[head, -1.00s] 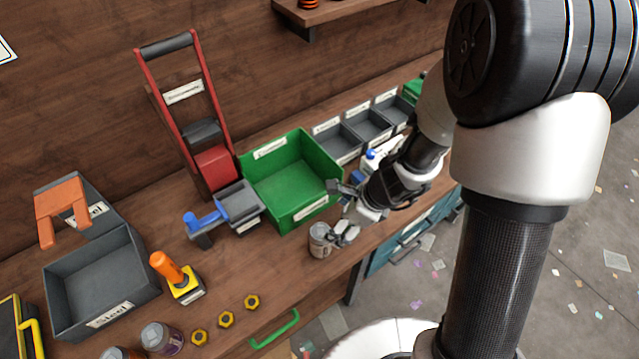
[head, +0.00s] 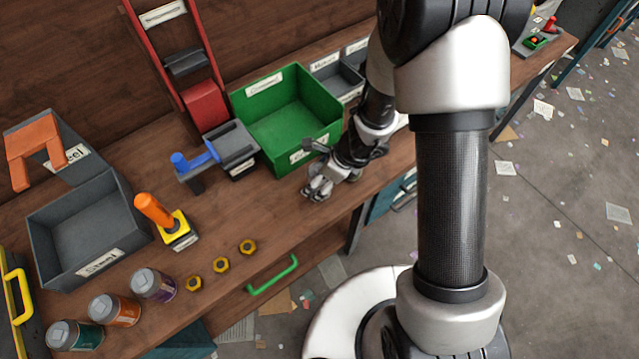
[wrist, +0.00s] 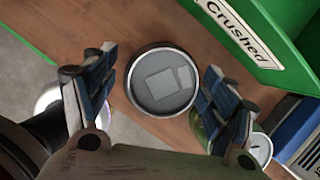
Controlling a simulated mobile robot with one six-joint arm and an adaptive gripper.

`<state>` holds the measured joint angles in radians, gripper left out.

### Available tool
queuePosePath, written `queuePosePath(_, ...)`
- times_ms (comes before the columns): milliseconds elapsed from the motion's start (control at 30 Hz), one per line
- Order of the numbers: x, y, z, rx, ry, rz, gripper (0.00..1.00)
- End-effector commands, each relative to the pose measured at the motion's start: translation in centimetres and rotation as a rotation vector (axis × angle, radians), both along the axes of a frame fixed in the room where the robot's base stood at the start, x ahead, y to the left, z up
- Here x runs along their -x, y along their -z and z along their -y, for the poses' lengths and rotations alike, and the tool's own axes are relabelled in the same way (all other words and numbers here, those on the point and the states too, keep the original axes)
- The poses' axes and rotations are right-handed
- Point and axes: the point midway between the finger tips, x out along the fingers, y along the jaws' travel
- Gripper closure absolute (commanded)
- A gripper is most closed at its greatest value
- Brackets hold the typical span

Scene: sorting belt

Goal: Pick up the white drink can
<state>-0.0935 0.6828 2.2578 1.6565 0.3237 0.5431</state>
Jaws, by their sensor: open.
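A can (wrist: 162,82) stands upright in the wrist view, seen from above with its round grey-silver lid and dark rim. Its side is not visible there, so I cannot tell its body colour. My gripper (wrist: 158,98) is open, with one finger to the left of the can and one to the right, and gaps show between the fingers and the lid. In the head view my gripper (head: 320,190) is low over the bench in front of the green bin, and it hides the can there.
A green bin (head: 262,140) labelled "Crushed" in the wrist view stands close behind. A can with a green side (wrist: 260,150) is partly hidden by the right finger. Teal (head: 75,337), orange (head: 115,311) and purple (head: 152,286) cans and yellow nuts (head: 220,264) are to the left.

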Motion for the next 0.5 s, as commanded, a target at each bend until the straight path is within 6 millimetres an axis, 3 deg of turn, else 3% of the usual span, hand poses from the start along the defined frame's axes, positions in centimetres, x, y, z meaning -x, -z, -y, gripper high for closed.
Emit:
queuePosePath(33,0.0,1.3,-0.4,0.0,-0.003,-0.004,0.23)
queuePosePath(200,-0.5,3.3,-1.2,0.001,-0.002,-0.002,0.23)
queuePosePath(500,-0.7,3.5,-1.4,0.001,-0.002,-0.001,0.23)
